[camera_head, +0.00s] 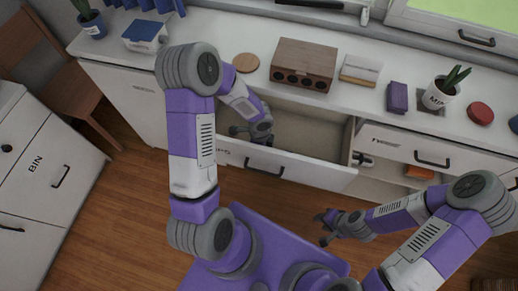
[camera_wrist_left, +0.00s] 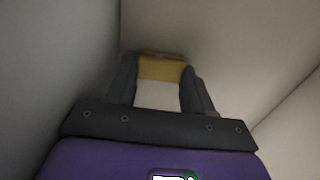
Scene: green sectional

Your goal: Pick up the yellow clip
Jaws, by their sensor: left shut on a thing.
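The yellow clip (camera_wrist_left: 161,68) shows in the left wrist view between the two dark fingers of my left gripper (camera_wrist_left: 160,88). A pale area lies just below the yellow part, also between the fingers. My left gripper is shut on the clip, inside the open drawer (camera_head: 318,172) of the white counter. In the head view my left gripper (camera_head: 245,133) is low at the drawer's left end, and the clip cannot be made out there. My right gripper (camera_head: 325,229) is open and empty over the floor, in front of the counter.
On the counter stand a brown box with round holes (camera_head: 303,65), a round wooden board (camera_head: 245,62), a purple box (camera_head: 397,97), and a potted plant (camera_head: 442,92). Drawer walls surround my left gripper closely. Another open compartment (camera_head: 390,177) is to the right. A chair (camera_head: 60,75) stands left.

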